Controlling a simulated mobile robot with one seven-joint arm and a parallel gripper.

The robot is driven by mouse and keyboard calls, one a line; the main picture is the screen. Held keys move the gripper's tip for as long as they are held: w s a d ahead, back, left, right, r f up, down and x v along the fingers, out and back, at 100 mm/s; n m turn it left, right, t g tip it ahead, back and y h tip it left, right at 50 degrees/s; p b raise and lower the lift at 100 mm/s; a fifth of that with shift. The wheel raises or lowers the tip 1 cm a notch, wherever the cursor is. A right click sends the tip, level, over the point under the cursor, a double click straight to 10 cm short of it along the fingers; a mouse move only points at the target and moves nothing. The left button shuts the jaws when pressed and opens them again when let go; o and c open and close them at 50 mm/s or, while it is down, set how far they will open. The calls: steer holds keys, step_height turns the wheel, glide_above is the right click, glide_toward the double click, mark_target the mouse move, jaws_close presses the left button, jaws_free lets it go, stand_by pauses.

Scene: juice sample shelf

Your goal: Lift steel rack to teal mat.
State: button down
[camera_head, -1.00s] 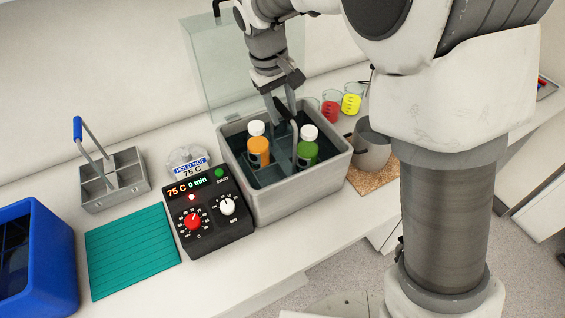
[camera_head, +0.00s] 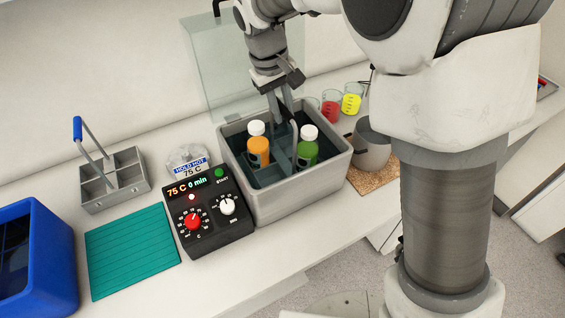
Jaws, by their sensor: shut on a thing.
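The steel rack (camera_head: 283,160) stands inside the grey bath (camera_head: 299,202), with its lower part in the dark liquid. It carries an orange bottle (camera_head: 258,152) on the left and a green bottle (camera_head: 307,152) on the right, both with white caps and upright. My gripper (camera_head: 284,118) reaches down into the bath between the bottles. It is shut on the rack's upright middle part; the exact grip is partly hidden by the fingers. The teal mat (camera_head: 132,252) lies flat and empty on the counter at the left.
A black control box (camera_head: 208,215) reading 75 C, 0 min stands between mat and bath. A grey rack with a blue handle (camera_head: 113,182) stands behind the mat, a blue bin (camera_head: 40,255) left of it. A clear lid (camera_head: 220,75) rises behind the bath; beakers (camera_head: 351,103) stand behind right.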

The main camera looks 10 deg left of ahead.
steer(key=shift+w+r, duration=0.1)
steer(key=shift+r, duration=0.15)
stand_by(0.5)
steer(key=shift+r, duration=0.35)
step_height(320, 180, up, 9)
steer(key=shift+r, duration=0.1)
stand_by(0.3)
step_height(320, 180, up, 5)
steer(key=p, duration=0.5)
steer(key=shift+r, duration=0.2)
steer(key=shift+a, duration=0.1)
steer(key=s+a+p, duration=0.1)
steer(key=s+a, duration=0.6)
steer(key=a, duration=0.1)
steer(key=shift+a, duration=0.2)
stand_by(0.7)
